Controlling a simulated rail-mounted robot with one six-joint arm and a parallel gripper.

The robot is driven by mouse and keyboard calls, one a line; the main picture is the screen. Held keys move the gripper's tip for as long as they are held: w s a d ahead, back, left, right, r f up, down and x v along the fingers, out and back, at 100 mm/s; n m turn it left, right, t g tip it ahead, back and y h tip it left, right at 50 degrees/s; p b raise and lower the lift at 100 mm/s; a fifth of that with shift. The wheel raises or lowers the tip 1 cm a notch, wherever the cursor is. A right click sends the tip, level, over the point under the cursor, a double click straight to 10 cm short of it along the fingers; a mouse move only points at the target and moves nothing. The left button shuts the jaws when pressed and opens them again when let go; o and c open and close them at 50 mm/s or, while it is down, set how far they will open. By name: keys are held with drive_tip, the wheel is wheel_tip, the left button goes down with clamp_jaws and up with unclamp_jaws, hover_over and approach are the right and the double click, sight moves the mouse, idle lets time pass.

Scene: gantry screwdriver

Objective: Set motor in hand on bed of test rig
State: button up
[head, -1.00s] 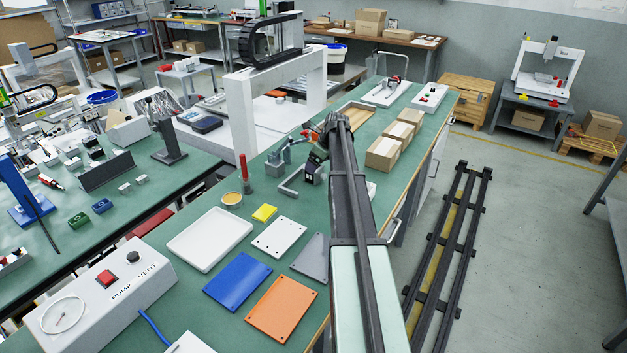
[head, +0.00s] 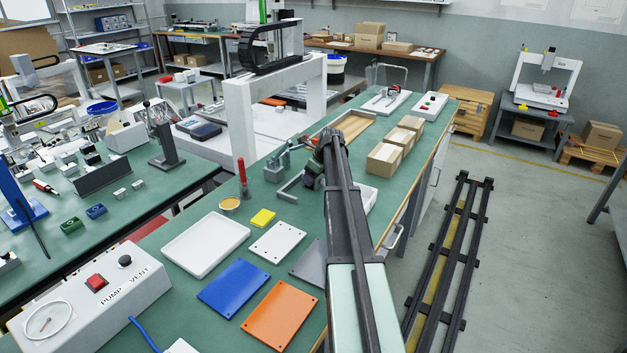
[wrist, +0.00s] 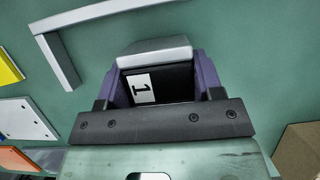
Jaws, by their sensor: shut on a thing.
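My gripper (wrist: 160,85) is shut on a dark block-shaped motor (wrist: 170,85) with a white label marked 1 and a pale grey end. Purple fingers flank the motor in the wrist view. In the head view my gripper (head: 313,178) is above the green bench, partly hidden behind my own arm, and the motor is hard to make out there. I cannot tell for certain which thing is the test rig; a white base with a small fixture (head: 387,103) stands at the bench's far end.
Cardboard boxes (head: 384,160) line the bench's right edge, beside a wooden tray (head: 350,127). A grey clamp-like device (head: 277,163) and a red-handled tool (head: 242,178) stand left of my gripper. A white tray (head: 205,243) and coloured plates (head: 280,316) lie nearer. A white gantry (head: 240,120) stands behind.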

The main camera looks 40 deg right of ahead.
drive_tip(key=shift+c, duration=0.8)
drive_tip(key=shift+r, duration=0.1)
wheel_tip(320, 180, up, 20)
drive_tip(key=p, duration=2)
drive_tip(key=shift+w, duration=0.1)
